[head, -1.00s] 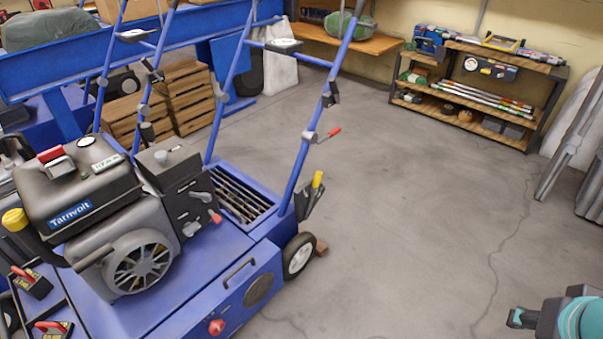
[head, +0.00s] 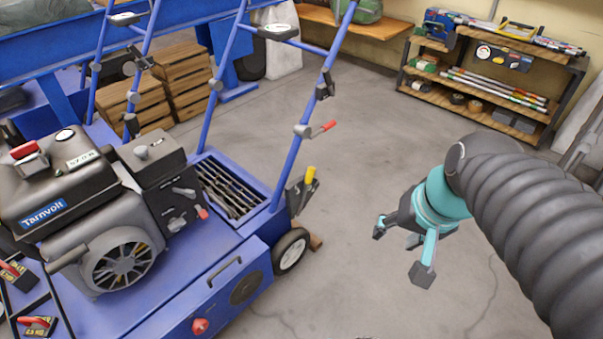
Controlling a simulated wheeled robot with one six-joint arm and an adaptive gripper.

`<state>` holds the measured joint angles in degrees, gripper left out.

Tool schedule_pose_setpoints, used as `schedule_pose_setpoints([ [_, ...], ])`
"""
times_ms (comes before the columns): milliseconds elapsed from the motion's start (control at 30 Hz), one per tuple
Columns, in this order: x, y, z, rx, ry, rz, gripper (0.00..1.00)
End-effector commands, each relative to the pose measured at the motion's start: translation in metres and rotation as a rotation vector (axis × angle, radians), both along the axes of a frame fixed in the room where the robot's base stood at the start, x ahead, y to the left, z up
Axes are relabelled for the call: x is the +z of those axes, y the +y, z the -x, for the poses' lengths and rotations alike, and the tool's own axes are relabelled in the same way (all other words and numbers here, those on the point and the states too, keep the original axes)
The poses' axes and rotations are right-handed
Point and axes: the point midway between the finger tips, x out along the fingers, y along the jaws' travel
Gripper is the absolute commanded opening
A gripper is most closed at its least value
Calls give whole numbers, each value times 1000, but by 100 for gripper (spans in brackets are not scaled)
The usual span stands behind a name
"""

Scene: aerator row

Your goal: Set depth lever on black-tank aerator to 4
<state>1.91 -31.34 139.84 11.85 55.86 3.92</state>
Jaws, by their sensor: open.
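The blue aerator with a black tank (head: 95,160) marked "Tarnvolt" fills the left of the head view. A lever with a yellow grip (head: 310,176) stands up from a dark bracket (head: 298,196) above its rear wheel, at the foot of the handle. I take it for the depth lever; its number marks are too small to read. My gripper (head: 402,252) is open and empty in the air, to the right of the lever and clearly apart from it. Its fingers point down and left.
A red-tipped lever (head: 323,128) sits higher on the blue handle. The black wheel (head: 291,251) is below the bracket. Concrete floor (head: 380,120) is clear between machine and shelf (head: 480,85). Wooden crates (head: 180,85) and another blue machine stand behind at left.

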Motion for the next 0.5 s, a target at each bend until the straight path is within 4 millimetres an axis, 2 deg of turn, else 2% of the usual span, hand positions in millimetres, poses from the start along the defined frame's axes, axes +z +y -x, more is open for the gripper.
schedule_pose_setpoints([
  [200, -21, 36, -30, -168, 262, -255, 50],
  [500, -46, 74, -83, -430, 594, -592, 50],
])
